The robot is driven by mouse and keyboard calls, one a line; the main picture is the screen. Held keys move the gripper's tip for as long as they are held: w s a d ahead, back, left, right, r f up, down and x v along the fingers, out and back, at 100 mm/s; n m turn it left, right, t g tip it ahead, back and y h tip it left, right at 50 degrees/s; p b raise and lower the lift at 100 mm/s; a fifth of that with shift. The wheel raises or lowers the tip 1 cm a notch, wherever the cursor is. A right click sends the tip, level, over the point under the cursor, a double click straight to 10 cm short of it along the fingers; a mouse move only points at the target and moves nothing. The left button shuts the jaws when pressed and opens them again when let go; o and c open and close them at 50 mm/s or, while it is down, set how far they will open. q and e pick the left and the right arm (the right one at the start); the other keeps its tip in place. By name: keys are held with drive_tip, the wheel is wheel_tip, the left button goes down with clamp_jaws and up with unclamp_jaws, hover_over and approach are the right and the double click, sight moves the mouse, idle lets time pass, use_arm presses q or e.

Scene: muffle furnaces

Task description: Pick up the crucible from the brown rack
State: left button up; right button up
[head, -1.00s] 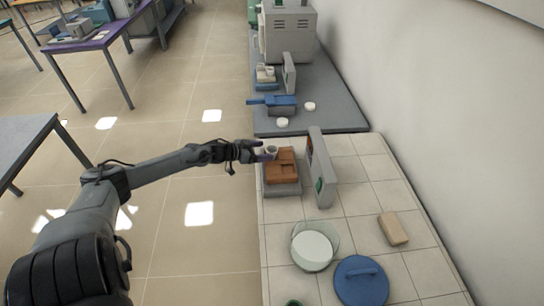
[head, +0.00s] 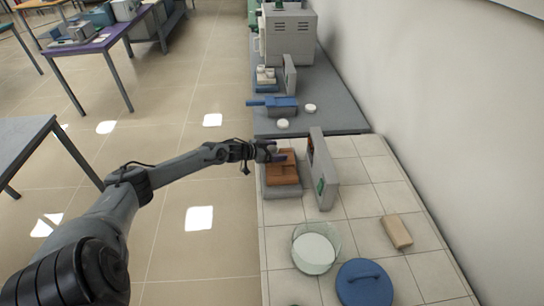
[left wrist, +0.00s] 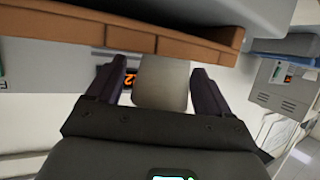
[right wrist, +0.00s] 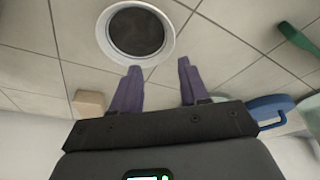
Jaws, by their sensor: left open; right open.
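My left gripper (head: 275,151) is at the rack's far end. In the left wrist view the pale grey crucible (left wrist: 163,86) is between the open fingers of the left gripper (left wrist: 155,84), with a gap visible on each side. The brown rack (left wrist: 150,40) runs across the top of that view, next to the crucible. My right gripper (right wrist: 157,83) is open and empty in its wrist view; it is outside the head view.
The grey unit (head: 323,172) stands close to the right of the rack. A glass dish (head: 315,248), a blue lid (head: 364,283) and a tan block (head: 396,232) lie nearer. A blue-handled block (head: 282,107) and white discs stand on the grey bench beyond.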

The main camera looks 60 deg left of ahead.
use_arm(q)
drive_tip(key=c, duration=1.1)
drive_tip(key=shift+r, duration=0.1)
